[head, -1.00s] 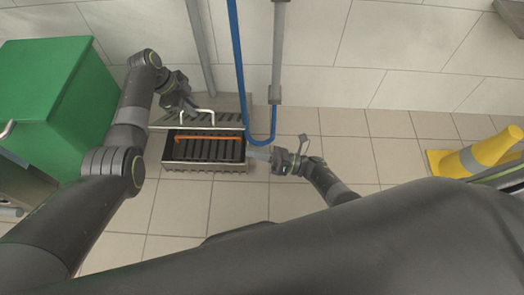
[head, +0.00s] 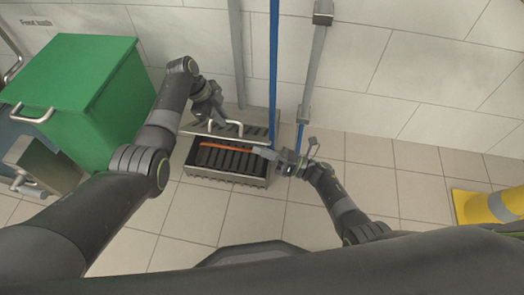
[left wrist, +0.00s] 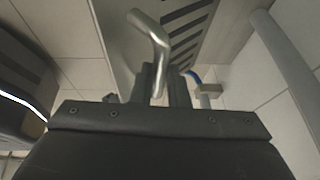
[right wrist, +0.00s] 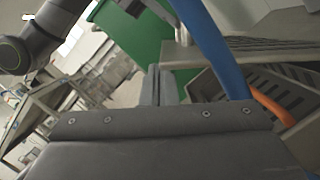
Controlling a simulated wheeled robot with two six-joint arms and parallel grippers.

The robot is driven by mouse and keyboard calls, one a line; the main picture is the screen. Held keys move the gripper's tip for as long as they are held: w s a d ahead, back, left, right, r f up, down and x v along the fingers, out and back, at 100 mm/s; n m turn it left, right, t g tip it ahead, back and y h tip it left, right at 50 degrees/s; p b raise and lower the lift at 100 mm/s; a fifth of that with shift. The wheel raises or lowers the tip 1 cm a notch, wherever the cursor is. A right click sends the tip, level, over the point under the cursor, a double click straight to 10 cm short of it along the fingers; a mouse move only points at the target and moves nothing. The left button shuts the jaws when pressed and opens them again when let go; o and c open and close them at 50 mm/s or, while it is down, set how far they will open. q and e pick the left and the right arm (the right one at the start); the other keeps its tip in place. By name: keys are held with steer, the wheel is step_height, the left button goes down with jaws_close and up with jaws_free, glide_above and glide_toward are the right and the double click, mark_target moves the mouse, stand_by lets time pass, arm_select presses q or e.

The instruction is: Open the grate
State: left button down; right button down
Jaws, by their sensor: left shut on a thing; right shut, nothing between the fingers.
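The grate is a grey metal panel with dark slots (head: 256,131), raised along the back of an open metal drain box (head: 226,182). Its bent silver handle (head: 236,124) is at its front edge. My left gripper (head: 217,119) is shut on the handle; in the left wrist view the handle (left wrist: 150,38) runs between the fingers (left wrist: 162,82), with the slotted panel (left wrist: 183,32) behind. My right gripper (head: 262,150) is shut and empty, its tips over the box's right end. Its closed fingers (right wrist: 156,85) show in the right wrist view.
An orange bar (head: 228,147) lies across the box's slotted inside. A green bin (head: 85,85) stands left, a yellow object (head: 485,205) far right. Tiled floor in front is clear.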

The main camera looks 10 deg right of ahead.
arm_select(q)
steer(key=shift+f, duration=0.35)
arm_select(e)
steer(key=shift+w+d+r, duration=0.15)
steer(key=shift+w+r, duration=0.3)
steer(key=shift+r, duration=0.05)
arm_select(q)
steer(key=c, duration=1.4)
jaws_free()
steer(key=shift+d, duration=0.1)
arm_select(e)
steer(key=shift+f, duration=0.1)
arm_select(q)
steer(key=shift+w+r, duration=0.1)
steer(key=shift+r, duration=0.1)
